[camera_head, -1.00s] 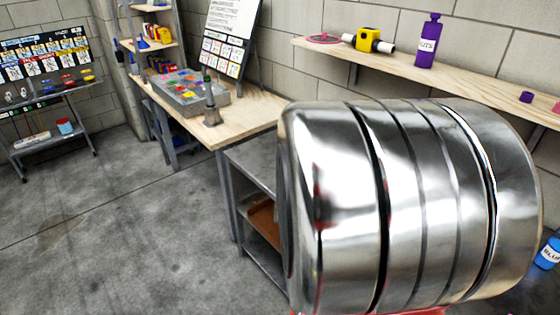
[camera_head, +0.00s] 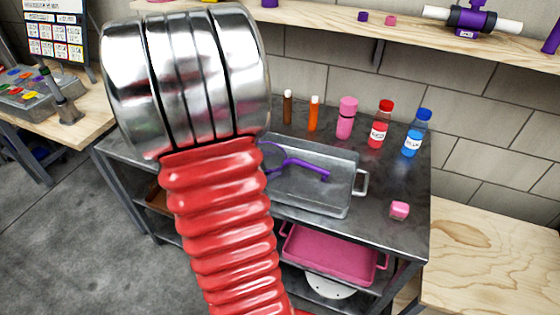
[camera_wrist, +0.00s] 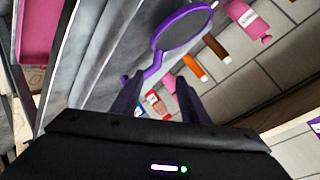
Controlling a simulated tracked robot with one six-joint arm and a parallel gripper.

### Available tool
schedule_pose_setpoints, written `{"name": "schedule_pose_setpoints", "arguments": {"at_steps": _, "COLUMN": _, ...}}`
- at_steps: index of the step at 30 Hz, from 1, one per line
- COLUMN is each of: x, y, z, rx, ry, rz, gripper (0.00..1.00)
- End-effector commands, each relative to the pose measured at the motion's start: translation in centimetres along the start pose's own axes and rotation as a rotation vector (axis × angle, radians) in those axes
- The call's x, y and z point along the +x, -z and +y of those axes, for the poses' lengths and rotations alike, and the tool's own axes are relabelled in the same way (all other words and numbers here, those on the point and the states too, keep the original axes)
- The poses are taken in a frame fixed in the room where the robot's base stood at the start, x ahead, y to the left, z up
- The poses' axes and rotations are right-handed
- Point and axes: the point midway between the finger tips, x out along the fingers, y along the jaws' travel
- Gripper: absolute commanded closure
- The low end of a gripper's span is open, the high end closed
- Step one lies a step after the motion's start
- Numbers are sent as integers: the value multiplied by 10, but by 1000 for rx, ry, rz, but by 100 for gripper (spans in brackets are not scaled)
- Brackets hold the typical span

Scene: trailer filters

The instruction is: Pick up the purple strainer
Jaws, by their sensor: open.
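The purple strainer (camera_head: 308,167) lies in a grey metal tray (camera_head: 325,204) on the dark bench. Its handle points right, and its round end is partly hidden behind my arm in the camera_head view. In the camera_wrist view the strainer (camera_wrist: 182,30) shows at the top, ahead of my gripper, with a grey mesh in a purple ring. My gripper (camera_wrist: 157,100) is open and empty. The strainer's handle reaches down toward the gap between the fingers, near the left fingertip; I cannot tell if they touch. In the camera_head view my gripper is not visible.
Brown (camera_head: 287,108) and orange (camera_head: 313,114) bottles, a pink bottle (camera_head: 346,118), a red-capped bottle (camera_head: 379,125) and a blue bottle (camera_head: 414,134) stand behind the tray. A pink block (camera_head: 399,210) lies right of it. A pink tray (camera_head: 330,256) is on the shelf below.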

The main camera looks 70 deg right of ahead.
Motion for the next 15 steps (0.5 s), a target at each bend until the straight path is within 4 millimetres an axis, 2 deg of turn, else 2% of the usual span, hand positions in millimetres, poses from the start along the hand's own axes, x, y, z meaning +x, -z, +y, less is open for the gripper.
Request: {"name": "schedule_pose_setpoints", "arguments": {"at_steps": 15, "x": 59, "y": 0, "z": 2, "rx": 2, "ry": -4, "rz": 1, "gripper": 60}}
